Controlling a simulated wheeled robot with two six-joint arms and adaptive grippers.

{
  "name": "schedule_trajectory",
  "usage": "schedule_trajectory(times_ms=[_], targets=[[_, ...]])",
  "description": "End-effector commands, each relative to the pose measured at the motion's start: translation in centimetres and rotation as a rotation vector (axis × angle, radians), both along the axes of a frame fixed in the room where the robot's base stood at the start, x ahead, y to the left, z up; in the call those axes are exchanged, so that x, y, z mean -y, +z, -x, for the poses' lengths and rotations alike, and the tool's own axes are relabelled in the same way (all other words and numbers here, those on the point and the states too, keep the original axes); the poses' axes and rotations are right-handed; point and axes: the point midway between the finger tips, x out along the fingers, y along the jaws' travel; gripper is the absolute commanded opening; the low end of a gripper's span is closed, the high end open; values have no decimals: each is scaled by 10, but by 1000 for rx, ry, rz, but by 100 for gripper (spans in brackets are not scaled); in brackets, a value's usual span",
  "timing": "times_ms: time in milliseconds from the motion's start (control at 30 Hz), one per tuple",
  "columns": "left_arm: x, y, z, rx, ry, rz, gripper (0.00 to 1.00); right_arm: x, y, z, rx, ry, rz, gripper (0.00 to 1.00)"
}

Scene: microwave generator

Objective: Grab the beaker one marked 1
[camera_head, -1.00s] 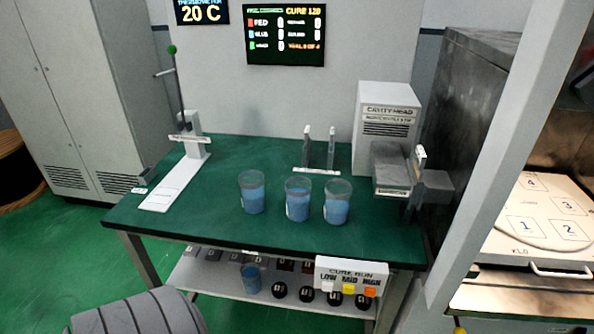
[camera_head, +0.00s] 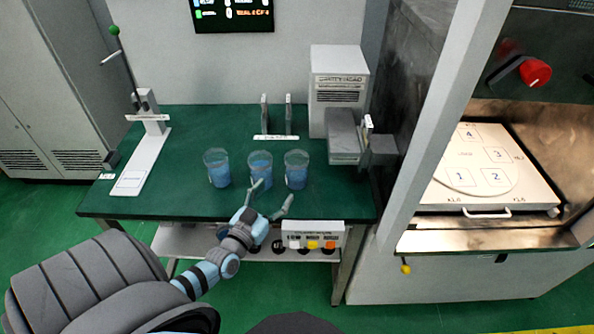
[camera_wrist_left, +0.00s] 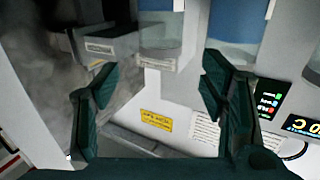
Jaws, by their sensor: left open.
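Three clear beakers with blue liquid stand upright in a row on the green table: a left one (camera_head: 217,170), a middle one (camera_head: 259,163) and a right one (camera_head: 296,170). No number on them is readable, so I cannot tell which is marked 1. My left gripper (camera_head: 272,194) is open and empty at the table's front, with its fingertips close to the middle and right beakers. In the left wrist view, its spread fingers (camera_wrist_left: 158,85) frame a gap, with blue beakers (camera_wrist_left: 160,28) beyond at the top. My right gripper is not in view.
A grey-white cavity head unit (camera_head: 338,88) stands behind on the right. A white lever stand (camera_head: 147,160) is at the left. Two upright plates (camera_head: 276,115) stand behind the beakers. A button panel (camera_head: 313,235) fronts the table. An oven tray (camera_head: 490,185) is at far right.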

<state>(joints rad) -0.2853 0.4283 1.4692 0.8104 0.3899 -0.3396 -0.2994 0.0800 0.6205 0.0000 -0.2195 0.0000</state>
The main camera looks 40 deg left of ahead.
Motion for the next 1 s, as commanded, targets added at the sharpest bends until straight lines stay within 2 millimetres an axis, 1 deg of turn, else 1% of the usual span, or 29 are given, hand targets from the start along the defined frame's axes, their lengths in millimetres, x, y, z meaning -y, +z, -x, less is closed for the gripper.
schedule_trajectory(times_ms=[67, 200, 300, 400, 533, 700, 800, 967, 1000], targets=[[-7, 1, -13, 16, 13, -4, 66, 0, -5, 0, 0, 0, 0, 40], [-13, -2, -49, 18, 13, -3, 66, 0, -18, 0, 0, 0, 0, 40], [-17, -2, -70, 16, 11, -4, 66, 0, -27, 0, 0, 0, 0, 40], [-19, -2, -83, 14, 11, -4, 66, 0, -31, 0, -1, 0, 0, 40], [-21, -2, -94, 14, 10, -3, 66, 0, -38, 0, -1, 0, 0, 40], [-26, -8, -127, 15, 10, -3, 66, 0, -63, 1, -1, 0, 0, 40], [-28, -6, -138, 12, 9, -2, 66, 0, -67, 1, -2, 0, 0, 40], [-28, -2, -139, 11, 9, -3, 66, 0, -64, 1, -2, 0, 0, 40], [-28, -2, -139, 11, 9, -3, 64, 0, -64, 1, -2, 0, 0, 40]])
